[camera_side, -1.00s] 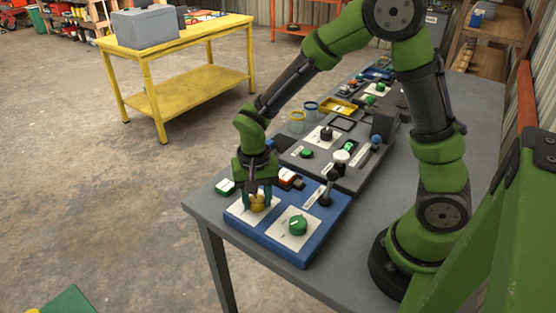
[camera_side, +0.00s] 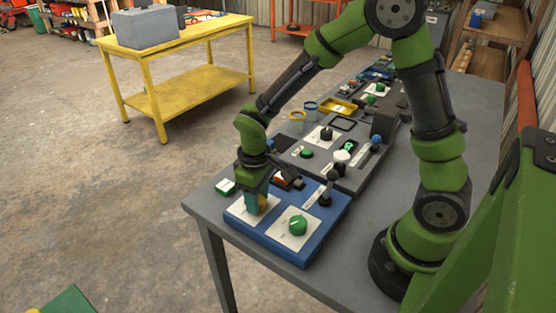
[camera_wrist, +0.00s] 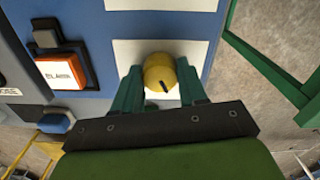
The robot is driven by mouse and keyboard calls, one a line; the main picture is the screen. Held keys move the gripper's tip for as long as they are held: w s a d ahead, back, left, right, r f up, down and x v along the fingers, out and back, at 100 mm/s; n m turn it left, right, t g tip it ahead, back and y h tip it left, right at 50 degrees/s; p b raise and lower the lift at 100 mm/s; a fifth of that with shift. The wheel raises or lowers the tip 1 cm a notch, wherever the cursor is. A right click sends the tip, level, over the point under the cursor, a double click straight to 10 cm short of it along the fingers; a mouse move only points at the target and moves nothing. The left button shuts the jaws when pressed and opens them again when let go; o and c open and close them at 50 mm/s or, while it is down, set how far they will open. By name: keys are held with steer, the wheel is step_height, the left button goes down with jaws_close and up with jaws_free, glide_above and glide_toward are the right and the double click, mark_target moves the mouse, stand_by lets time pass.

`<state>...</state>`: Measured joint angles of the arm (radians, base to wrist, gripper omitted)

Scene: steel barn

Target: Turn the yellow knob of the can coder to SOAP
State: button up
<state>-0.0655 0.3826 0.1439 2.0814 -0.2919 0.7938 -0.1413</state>
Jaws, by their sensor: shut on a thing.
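The yellow knob (camera_wrist: 160,72) sits on a white plate (camera_wrist: 203,50) on the blue panel, with a dark pointer mark on its face. In the wrist view my gripper (camera_wrist: 158,83) has one green finger on each side of the knob and is shut on it. In the side view my gripper (camera_side: 257,203) reaches down onto the blue panel (camera_side: 300,259) and hides most of the knob, leaving a yellow sliver (camera_side: 263,201). No lettering around the knob can be read, so I cannot tell which label the pointer faces.
A green knob (camera_side: 298,225) on its own white plate is close beside my gripper on the panel. A black lever (camera_side: 327,190) and an orange-framed button (camera_wrist: 60,71) are nearby. A second grey panel with several controls stands behind on the grey table (camera_side: 220,213).

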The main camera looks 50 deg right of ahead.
steer(key=n, duration=0.4)
steer(key=shift+r+n, duration=0.1)
steer(key=shift+n, duration=1.8)
steer(key=o, duration=1.1)
steer(key=shift+c, duration=0.2)
step_height(320, 180, up, 17)
